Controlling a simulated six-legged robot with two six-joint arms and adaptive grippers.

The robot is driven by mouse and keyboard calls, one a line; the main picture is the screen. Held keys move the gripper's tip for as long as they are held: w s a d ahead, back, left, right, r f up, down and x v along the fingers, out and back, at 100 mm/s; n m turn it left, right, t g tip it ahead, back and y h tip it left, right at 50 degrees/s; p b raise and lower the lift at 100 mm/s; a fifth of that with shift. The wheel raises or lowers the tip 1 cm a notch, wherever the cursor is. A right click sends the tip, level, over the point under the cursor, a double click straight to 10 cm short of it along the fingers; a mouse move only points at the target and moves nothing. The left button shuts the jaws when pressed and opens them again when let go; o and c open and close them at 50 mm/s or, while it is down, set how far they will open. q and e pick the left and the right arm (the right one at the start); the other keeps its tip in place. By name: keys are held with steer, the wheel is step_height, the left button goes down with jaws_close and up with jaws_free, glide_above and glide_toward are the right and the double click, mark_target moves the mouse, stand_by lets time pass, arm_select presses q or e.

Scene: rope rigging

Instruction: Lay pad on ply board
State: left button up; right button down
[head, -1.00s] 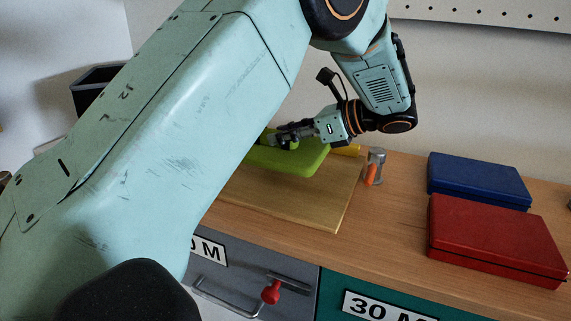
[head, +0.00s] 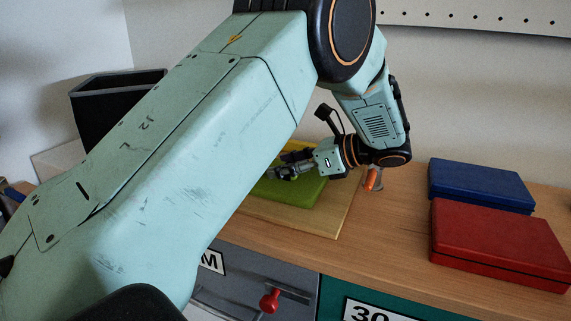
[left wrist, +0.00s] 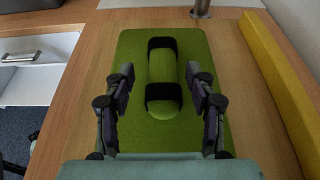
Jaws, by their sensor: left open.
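The green pad (head: 300,191) lies flat on the ply board (head: 318,223), a pale wooden sheet on the bench. My arm hides the left part of both in the head view. In the left wrist view the pad (left wrist: 140,75) has a rounded green handle with black end straps. My left gripper (head: 284,166) is just above the pad. In the left wrist view its fingers (left wrist: 162,85) are spread on either side of the handle, with visible gaps. My right gripper is not in view.
A yellow bar (left wrist: 285,75) runs beside the pad. A metal tool with an orange handle (head: 372,181) stands right of the board. Blue (head: 480,185) and red (head: 500,243) cases lie farther right. A black bin (head: 105,105) is at back left. Drawers are below the bench.

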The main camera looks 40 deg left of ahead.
arm_select(q)
steer(key=shift+w+f, duration=0.1)
steer(key=shift+w, duration=0.05)
steer(key=shift+d+r, duration=0.4)
steer(key=shift+d, duration=0.05)
steer(key=p+v, duration=0.3)
steer(key=v, duration=0.7)
steer(key=shift+w+d+p, duration=0.2)
steer(key=shift+d+p, duration=0.1)
steer(key=shift+d, duration=0.15)
steer(key=shift+s, duration=0.1)
